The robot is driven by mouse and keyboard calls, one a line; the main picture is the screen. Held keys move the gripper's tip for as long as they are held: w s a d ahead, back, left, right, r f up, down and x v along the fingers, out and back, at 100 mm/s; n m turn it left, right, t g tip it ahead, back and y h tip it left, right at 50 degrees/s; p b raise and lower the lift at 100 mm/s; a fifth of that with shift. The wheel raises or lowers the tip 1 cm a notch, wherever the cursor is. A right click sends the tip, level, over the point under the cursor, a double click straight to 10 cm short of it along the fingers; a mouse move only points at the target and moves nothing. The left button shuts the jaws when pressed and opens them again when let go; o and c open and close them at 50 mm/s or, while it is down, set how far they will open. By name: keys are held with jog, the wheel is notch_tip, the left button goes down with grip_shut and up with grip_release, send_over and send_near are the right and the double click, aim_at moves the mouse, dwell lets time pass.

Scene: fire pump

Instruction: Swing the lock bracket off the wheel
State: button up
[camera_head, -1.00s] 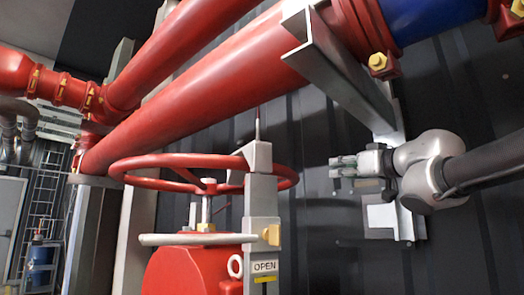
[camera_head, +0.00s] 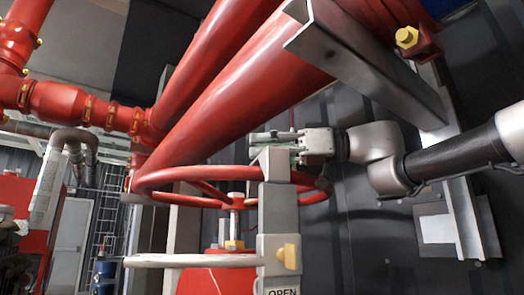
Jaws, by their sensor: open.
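The red handwheel (camera_head: 170,176) lies roughly level on its stem in the middle of the head view. The grey lock bracket (camera_head: 278,205) stands upright at the wheel's near side, and its narrowed top overlaps the rim. The fingers appear just behind or above that top; contact cannot be told. The far rim is partly hidden behind the bracket.
Large red pipes (camera_head: 225,100) run diagonally close above the wheel and gripper. A grey angled beam (camera_head: 365,65) hangs above my arm. A pale horizontal bar (camera_head: 190,261) extends left below the wheel. The dark wall lies behind, with open room below my arm.

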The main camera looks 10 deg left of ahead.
jog(key=shift+s+a, duration=0.1)
jog(key=shift+a, duration=0.3)
grip_shut()
jog(key=shift+r, duration=0.1)
